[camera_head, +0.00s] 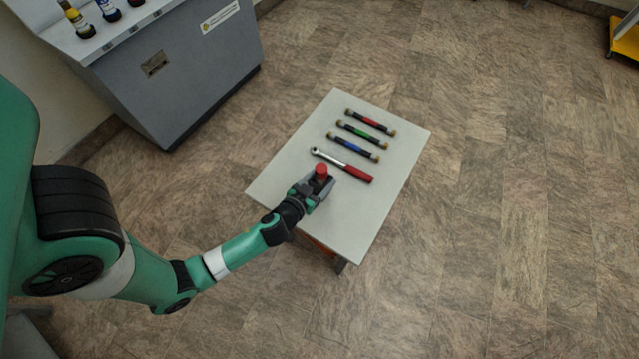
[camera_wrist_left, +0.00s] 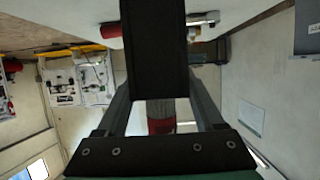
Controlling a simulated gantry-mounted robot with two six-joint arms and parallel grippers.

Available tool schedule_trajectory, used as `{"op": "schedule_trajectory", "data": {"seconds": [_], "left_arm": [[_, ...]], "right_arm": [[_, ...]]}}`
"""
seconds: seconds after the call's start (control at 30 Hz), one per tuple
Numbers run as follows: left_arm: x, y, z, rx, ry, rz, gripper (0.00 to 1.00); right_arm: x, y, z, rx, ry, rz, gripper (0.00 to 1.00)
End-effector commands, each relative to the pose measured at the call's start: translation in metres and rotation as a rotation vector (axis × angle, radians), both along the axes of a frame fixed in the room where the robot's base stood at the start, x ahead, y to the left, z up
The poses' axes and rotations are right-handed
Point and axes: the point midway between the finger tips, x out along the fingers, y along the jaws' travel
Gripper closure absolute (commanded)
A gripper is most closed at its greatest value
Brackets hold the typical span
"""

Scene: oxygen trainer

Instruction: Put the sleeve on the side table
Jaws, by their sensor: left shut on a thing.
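My left gripper (camera_head: 317,184) is shut on a small cylinder with a red end, which I take to be the sleeve (camera_head: 321,170). The sleeve's red and grey body also shows between the fingers in the left wrist view (camera_wrist_left: 161,118). In the head view the gripper and sleeve are over the near left part of the white side table (camera_head: 350,225). I cannot tell whether the sleeve touches the tabletop. My right gripper is not in view.
On the table lie a red-handled wrench (camera_head: 343,165) just beyond the gripper, and farther back hoses banded blue (camera_head: 352,147), green (camera_head: 362,135) and red (camera_head: 371,122). The table's near right part is bare. A grey console (camera_head: 180,75) stands at upper left.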

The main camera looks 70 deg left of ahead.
Motion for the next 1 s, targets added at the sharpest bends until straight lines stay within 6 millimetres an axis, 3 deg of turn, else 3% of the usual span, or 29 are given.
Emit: {"op": "schedule_trajectory", "data": {"seconds": [0.1,0.2,0.53,0.57,0.6,0.73,1.0], "left_arm": [[-0.002,0.003,-0.024,0.001,0.003,0.000,0.90],[-0.002,0.003,-0.036,0.001,0.002,0.000,0.90],[-0.002,0.003,-0.037,0.000,0.001,0.001,0.90],[-0.002,0.003,-0.037,-0.001,0.002,0.002,0.29],[-0.002,0.003,-0.036,-0.001,0.002,0.002,0.21],[-0.002,0.003,-0.036,-0.001,0.002,0.002,0.01],[-0.002,0.003,-0.035,-0.001,0.002,0.002,0.01]], "right_arm": [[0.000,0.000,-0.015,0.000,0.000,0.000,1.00],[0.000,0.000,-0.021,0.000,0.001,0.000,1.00],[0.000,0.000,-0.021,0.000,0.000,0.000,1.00],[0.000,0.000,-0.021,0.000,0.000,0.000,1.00],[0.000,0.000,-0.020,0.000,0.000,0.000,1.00],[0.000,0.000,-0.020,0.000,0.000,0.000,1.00],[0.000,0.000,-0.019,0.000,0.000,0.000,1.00]]}}
